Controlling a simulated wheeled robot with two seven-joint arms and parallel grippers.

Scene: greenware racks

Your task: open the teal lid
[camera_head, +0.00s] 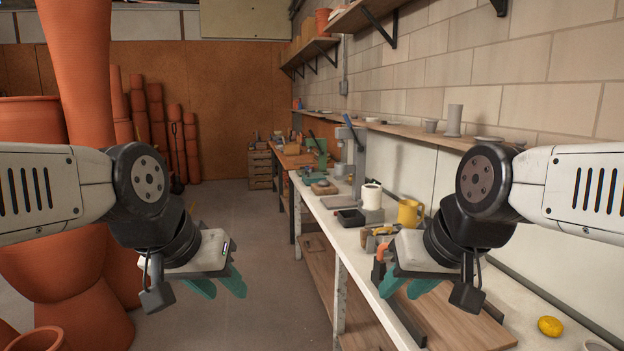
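I cannot make out a teal lid in the head view; the clear teal parts are my own gripper fingers. My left gripper (226,296) hangs over the floor, left of the workbench, with its fingers apart and nothing seen between them. My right gripper (399,296) is above the near part of the workbench (350,240), over a wooden board (465,318). Its fingers also look apart, with nothing seen held. My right forearm and hand hide part of the bench.
On the bench are a yellow mug (410,213), a white cylinder (372,196), a black tray (350,217) and a yellow lump (550,326). Large terracotta pipes (80,60) stand at left. A wall shelf (440,138) runs above the bench. The floor (270,260) between is clear.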

